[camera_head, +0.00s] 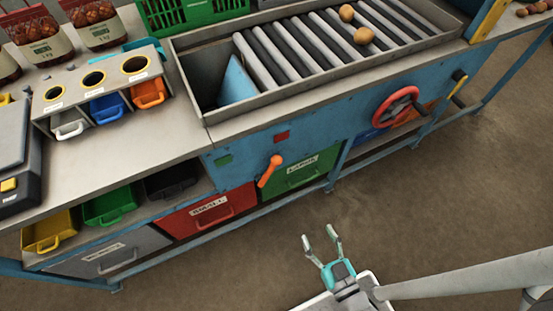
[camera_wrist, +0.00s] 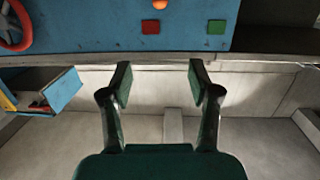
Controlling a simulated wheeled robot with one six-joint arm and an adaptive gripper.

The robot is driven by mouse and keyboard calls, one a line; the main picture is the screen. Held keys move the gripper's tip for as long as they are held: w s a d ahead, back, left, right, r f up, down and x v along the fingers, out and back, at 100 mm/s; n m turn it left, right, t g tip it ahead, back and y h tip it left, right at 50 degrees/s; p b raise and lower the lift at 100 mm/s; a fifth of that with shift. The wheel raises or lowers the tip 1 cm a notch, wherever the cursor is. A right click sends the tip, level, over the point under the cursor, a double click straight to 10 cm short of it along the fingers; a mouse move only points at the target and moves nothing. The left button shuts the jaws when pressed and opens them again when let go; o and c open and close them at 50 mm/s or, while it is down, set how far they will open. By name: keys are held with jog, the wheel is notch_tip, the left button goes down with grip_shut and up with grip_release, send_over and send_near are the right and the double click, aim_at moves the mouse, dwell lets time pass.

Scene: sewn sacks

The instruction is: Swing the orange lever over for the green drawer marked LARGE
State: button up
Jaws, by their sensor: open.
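The orange lever (camera_head: 269,171) is on the blue front panel of the bench, its handle slanting down and to the left. A bit of orange, likely the lever, shows at the top edge of the wrist view (camera_wrist: 160,4). The green drawer marked LARGE (camera_head: 305,177) is just right of the lever below the bench top and looks closed. My gripper (camera_head: 319,236) is open and empty, out over the floor in front of the bench and apart from the lever. Its two spread fingers also show in the wrist view (camera_wrist: 160,80).
A red square (camera_head: 282,137) and a green square (camera_head: 222,160) mark the panel on either side of the lever. The red drawer marked SMALL (camera_head: 208,212) is to the left. A red handwheel (camera_head: 397,106) sticks out on the right. The floor (camera_head: 440,200) before the bench is clear.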

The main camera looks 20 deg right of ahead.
jog(key=t+h, duration=0.1)
send_near(278, 164)
jog(key=shift+m, duration=0.4)
jog(key=w, duration=0.7)
jog(key=w+d, duration=0.1)
jog(key=w, duration=0.3)
jog(key=shift+w+d+f, duration=0.1)
jog(key=shift+w+f, duration=0.1)
jog(key=shift+w, duration=0.2)
grip_shut()
